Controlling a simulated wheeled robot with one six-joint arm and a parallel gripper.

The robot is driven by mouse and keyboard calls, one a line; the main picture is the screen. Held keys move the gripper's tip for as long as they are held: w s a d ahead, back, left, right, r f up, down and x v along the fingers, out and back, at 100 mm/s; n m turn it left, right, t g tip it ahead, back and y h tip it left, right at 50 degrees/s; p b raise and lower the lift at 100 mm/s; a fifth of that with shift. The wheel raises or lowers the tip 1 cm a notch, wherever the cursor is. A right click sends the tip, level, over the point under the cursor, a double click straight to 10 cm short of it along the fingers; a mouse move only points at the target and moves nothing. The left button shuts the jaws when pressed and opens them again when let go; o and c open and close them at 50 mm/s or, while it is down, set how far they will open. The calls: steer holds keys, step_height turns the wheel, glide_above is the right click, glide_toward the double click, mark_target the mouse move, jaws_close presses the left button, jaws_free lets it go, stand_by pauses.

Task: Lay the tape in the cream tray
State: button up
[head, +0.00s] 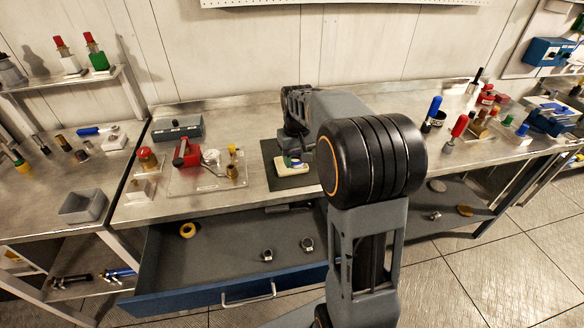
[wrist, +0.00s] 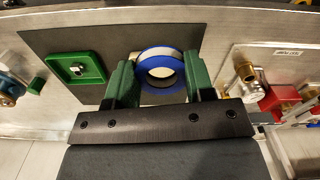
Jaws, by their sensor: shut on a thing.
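The tape is a blue ring-shaped roll (wrist: 143,62), seen between the green fingers of my gripper (wrist: 160,72) in the wrist view. My gripper is shut on it. The cream tray (head: 293,171) lies on the dark mat on the bench in the head view, directly under my gripper (head: 291,160). Cream also shows around and through the ring in the wrist view. The tape is over the tray; I cannot tell whether it touches the tray's floor. My arm hides part of the mat in the head view.
A plate with red and brass fittings (head: 205,181) stands beside the mat.

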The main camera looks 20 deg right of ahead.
steer(key=w+d+f+p, duration=0.1)
steer(key=w+f, duration=0.1)
steer(key=w, duration=0.1)
steer(key=w+d+f+p, duration=0.1)
steer(key=w+f, duration=0.2)
steer(key=w, duration=0.1)
steer(key=w+d+f+p, duration=0.1)
steer(key=w+f, duration=0.2)
steer(key=shift+w+d+f, duration=0.1)
steer(key=shift+w, duration=0.25)
steer(key=shift+w+d+f, duration=0.1)
steer(key=shift+w+f, duration=0.1)
steer(key=shift+f, duration=1.7)
steer(key=shift+f, duration=0.1)
steer(key=o, duration=0.9)
